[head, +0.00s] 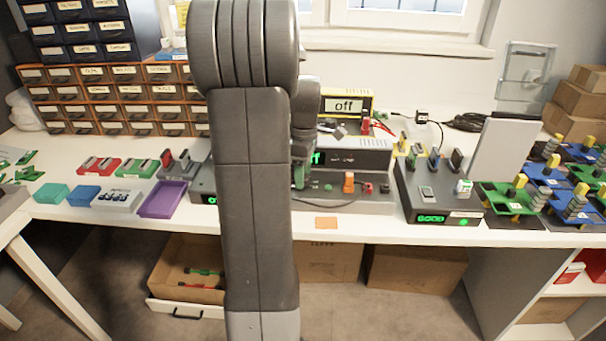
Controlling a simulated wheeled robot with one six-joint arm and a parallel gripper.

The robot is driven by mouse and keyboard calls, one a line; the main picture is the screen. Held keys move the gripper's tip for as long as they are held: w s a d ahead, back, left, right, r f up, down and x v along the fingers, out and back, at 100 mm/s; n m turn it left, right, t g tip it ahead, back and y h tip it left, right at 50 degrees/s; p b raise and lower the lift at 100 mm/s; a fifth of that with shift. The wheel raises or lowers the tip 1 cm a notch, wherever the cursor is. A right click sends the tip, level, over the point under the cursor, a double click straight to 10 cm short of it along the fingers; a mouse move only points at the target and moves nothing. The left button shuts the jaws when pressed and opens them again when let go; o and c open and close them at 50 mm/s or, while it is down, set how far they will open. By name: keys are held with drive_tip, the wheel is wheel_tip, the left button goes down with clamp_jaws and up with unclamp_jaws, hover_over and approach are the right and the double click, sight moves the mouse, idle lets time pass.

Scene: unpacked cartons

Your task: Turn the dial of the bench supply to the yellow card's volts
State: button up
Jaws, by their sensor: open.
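The bench supply appears to be the grey unit (362,157) in the middle of the bench, partly hidden behind my arm. The end of its green display (317,157) shows, with what looks like the last letters of "off". I cannot make out its dial. A small orange-yellow card (326,222) lies flat at the bench's front edge, with no readable writing; I cannot tell if it is the yellow card. My gripper (300,175) is open, pointing down in front of the unit, mostly hidden by my arm. I cannot tell whether it touches anything.
A yellow-framed box (345,105) reading "off" stands behind. An orange upright piece (348,182) and a dark cable are at the unit's front. A grey station (436,195) reading "GOOD" is to the right, beside green and blue boards. A purple tray (163,199) is left.

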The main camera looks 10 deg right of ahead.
drive_tip(key=c, duration=1)
drive_tip(key=shift+m+p, duration=0.3)
drive_tip(key=shift+p, duration=0.05)
drive_tip(key=m+p, duration=0.2)
drive_tip(key=shift+r+m, duration=0.15)
drive_tip(key=shift+m, duration=0.15)
drive_tip(key=m+p, duration=0.3)
drive_tip(key=m, duration=0.2)
drive_tip(key=shift+d, duration=0.1)
drive_tip(key=m+p, duration=0.1)
drive_tip(key=m, duration=0.4)
drive_tip(key=shift+t+p, duration=0.3)
drive_tip(key=shift+p, duration=0.05)
drive_tip(key=shift+m+p, duration=0.6)
drive_tip(key=shift+m, duration=1.7)
